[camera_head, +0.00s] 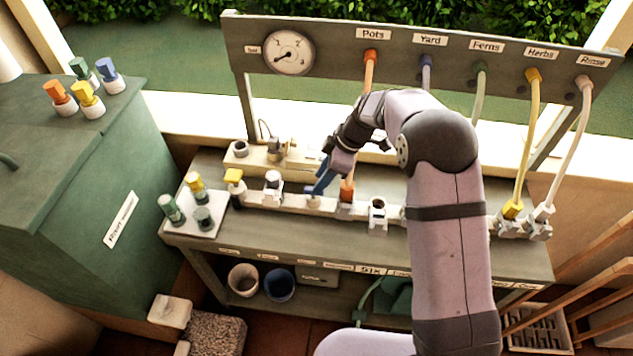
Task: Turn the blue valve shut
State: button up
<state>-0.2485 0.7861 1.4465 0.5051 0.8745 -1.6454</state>
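The blue valve handle (320,183) shows on the light manifold rail (294,202) on the bench. It rises at a tilt from the rail, left of the orange hose fitting (347,192). My gripper (329,175) reaches down from the upper right, and its end is at the upper part of the blue handle. I cannot tell whether it touches the handle or whether the fingers are open or shut. My gripper hides part of the handle's upper end.
A yellow-handled valve (234,176) and a white fitting (273,181) stand left along the rail. An orange hose (369,72) hangs close to my gripper's right. The labelled hose board (410,50) with a gauge (289,52) stands behind. A green cabinet (70,180) is left.

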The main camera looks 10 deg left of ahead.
jog(key=shift+p+x, duration=0.6)
jog(key=shift+x, duration=1.3)
grip_shut()
